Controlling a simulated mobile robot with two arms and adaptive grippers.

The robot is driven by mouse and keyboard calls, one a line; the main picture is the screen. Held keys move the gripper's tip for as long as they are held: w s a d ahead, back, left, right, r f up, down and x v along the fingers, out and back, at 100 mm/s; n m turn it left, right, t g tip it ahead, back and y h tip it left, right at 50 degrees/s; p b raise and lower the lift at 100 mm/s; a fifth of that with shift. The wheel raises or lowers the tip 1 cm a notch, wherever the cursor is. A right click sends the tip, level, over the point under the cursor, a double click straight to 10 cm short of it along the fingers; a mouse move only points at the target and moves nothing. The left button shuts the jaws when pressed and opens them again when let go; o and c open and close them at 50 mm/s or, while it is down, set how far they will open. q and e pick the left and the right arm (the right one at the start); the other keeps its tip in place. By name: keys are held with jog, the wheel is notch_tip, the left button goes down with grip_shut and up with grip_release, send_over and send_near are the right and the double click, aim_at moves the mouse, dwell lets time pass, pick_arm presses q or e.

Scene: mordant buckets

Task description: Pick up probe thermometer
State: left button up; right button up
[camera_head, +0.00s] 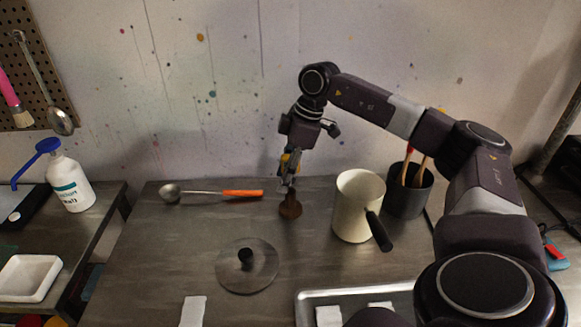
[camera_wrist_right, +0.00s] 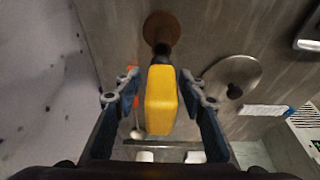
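The probe thermometer shows as a yellow body (camera_wrist_right: 161,100) between the fingers of my right gripper (camera_wrist_right: 159,78) in the right wrist view. In the head view its yellow part (camera_head: 290,162) is mostly covered by the gripper (camera_head: 289,180). Below the fingertips is a round brown base (camera_head: 290,207), which looks to be on the table; a dark stem lies between it and the yellow body. The finger pads are close on both sides of the yellow body. I cannot tell whether they press on it. My left gripper is out of view.
On the metal table (camera_head: 150,240) stand a cream pot (camera_head: 352,205) with a black handle and a dark brush holder (camera_head: 408,195), both right of the gripper. An orange-handled ladle (camera_head: 205,193) lies left. A round lid (camera_head: 247,268) and a tray (camera_head: 305,295) are in front.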

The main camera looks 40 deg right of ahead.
grip_shut()
jog(key=shift+r, duration=0.1)
dwell(0.3)
notch_tip(320, 180, up, 20)
jog(key=shift+p, duration=0.35)
dwell(0.3)
jog(key=shift+p, duration=0.35)
